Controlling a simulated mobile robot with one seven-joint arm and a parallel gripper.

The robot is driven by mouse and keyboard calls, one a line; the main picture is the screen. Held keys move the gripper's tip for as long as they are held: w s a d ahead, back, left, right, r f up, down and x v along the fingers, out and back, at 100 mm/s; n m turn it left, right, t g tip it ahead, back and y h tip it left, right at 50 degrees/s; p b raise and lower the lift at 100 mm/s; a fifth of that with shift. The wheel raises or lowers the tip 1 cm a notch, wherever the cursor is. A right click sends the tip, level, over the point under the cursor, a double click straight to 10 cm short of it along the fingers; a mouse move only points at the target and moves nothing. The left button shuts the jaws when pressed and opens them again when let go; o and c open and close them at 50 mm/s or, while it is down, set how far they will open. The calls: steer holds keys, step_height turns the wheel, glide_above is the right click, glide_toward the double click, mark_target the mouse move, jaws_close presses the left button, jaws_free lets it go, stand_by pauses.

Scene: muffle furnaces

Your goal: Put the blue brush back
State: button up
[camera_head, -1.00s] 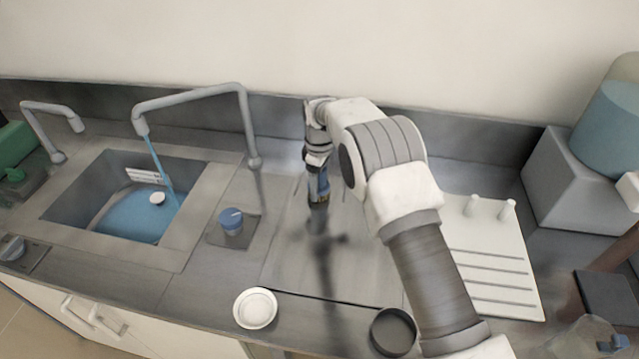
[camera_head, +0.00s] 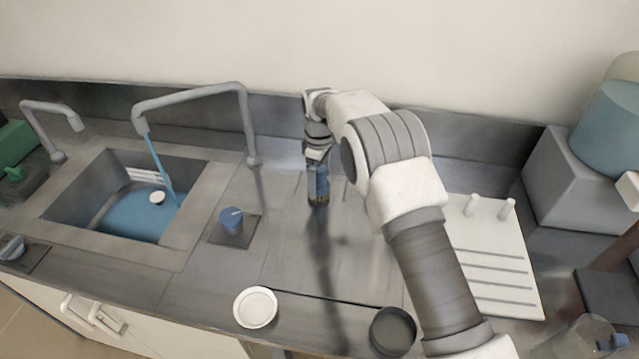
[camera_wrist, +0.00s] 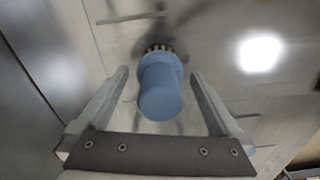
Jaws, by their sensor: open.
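The blue brush (camera_wrist: 160,92) shows in the wrist view as a blue cylinder with a ring of bristles at its far end. It lies between the two fingers of my gripper (camera_wrist: 160,76), which is open, with a gap on each side. In the head view my gripper (camera_head: 318,180) points down over the steel counter, and the blue brush (camera_head: 320,190) shows partly behind the fingers, bristles downward. I cannot tell whether the bristles touch the counter.
A sink (camera_head: 130,205) with blue water and a running tap is at the left. A blue-capped knob (camera_head: 231,220), a white dish (camera_head: 255,307) and a dark round dish (camera_head: 393,330) stand near. A white pegged board (camera_head: 490,260) lies right. The middle counter is mostly clear.

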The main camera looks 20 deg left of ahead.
step_height(320, 180, up, 10)
steer(key=shift+r, duration=0.1)
steer(key=shift+d+r, duration=0.15)
steer(key=shift+d, duration=0.05)
steer(key=s+d+r+m+t+y, duration=0.1)
steer(key=s+d+r+m, duration=0.25)
steer(key=d+r, duration=0.75)
steer(key=s+d+r+m+t, duration=0.15)
steer(key=d+r+m, duration=0.35)
steer(key=d+r, duration=0.6)
steer(key=s+d+m+t, duration=0.2)
steer(key=s+d+m, duration=0.3)
steer(key=s+d, duration=0.65)
steer(key=s+d+f+m, duration=0.2)
steer(key=s+d, duration=0.1)
steer(key=s, duration=0.3)
steer(key=s+d+f+m+t+h, duration=0.1)
steer(key=s+d+f+m, duration=0.1)
steer(key=s, duration=0.4)
steer(key=shift+d+f+m, duration=0.3)
steer(key=shift+d+m, duration=0.15)
steer(key=shift+d, duration=0.75)
